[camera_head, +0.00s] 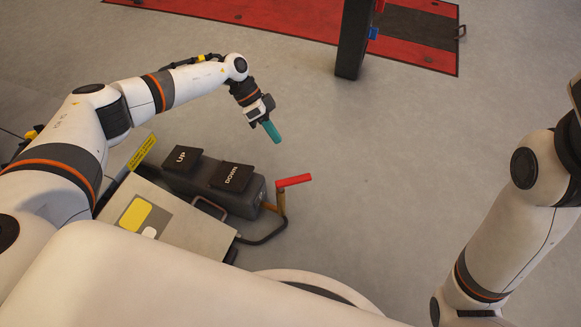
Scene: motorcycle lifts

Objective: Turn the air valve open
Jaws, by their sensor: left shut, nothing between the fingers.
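The handle points to the right in the picture. My left gripper (274,134) has teal fingers, which are shut and empty. It hangs above and slightly left of the red handle in the picture, apart from it. My right arm comes in at the right edge, and its gripper is out of the picture.
The pedal unit has black UP (181,158) and DOWN (231,177) pedals. A black hose (266,238) curves below the valve. A red lift platform (300,18) and dark post (354,40) stand at the back. The grey floor right of the valve is clear.

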